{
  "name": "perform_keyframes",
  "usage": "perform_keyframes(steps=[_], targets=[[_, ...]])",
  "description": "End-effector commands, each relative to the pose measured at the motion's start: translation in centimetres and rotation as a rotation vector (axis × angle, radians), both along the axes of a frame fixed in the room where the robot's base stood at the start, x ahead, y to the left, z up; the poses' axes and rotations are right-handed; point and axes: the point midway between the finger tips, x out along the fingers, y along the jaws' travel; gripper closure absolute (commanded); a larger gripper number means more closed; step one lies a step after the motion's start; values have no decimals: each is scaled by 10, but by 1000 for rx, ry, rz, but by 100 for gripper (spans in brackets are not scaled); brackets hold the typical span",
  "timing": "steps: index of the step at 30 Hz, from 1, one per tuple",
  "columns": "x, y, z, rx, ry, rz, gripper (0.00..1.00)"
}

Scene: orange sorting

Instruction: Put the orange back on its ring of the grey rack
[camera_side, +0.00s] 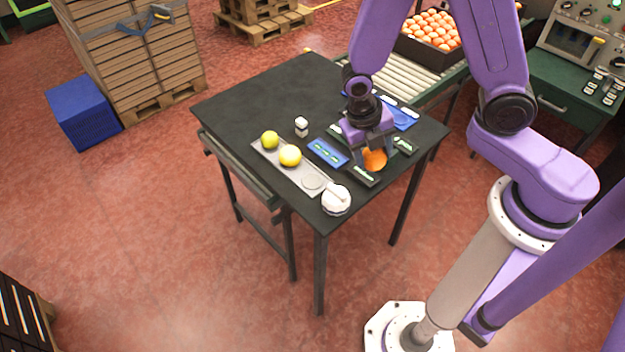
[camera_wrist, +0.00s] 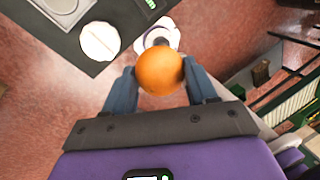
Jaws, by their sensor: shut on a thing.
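The orange (camera_side: 375,160) is held between the fingers of my gripper (camera_side: 376,150), over the right part of the black table. In the wrist view the orange (camera_wrist: 160,72) sits between the two fingertips of my gripper (camera_wrist: 162,80). The grey rack (camera_side: 268,150) lies on the table to the left. Two yellow fruits, a smaller one (camera_side: 270,140) and a larger one (camera_side: 290,156), sit on it. Its near-right ring (camera_side: 312,182) is bare. A corner of the rack (camera_wrist: 66,8) shows at the top left of the wrist view.
A round white-topped item (camera_side: 336,199) stands at the rack's near end. A small white bottle (camera_side: 301,126) and a blue tray (camera_side: 328,153) are behind the rack. Dark trays (camera_side: 364,177) lie around my gripper. A crate of oranges (camera_side: 408,48) stands on the roller conveyor behind.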

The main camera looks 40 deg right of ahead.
Motion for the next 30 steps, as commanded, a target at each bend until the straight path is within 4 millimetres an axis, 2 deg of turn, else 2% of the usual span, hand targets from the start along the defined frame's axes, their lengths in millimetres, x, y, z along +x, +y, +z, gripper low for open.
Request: perform_keyframes(steps=[3, 11, 25, 30], targets=[[2, 11, 0, 2, 1, -32, 80], [9, 21, -3, 3, 3, -63, 80], [90, 41, -41, 4, 2, -63, 80], [109, 46, -66, 2, 5, -60, 80]])
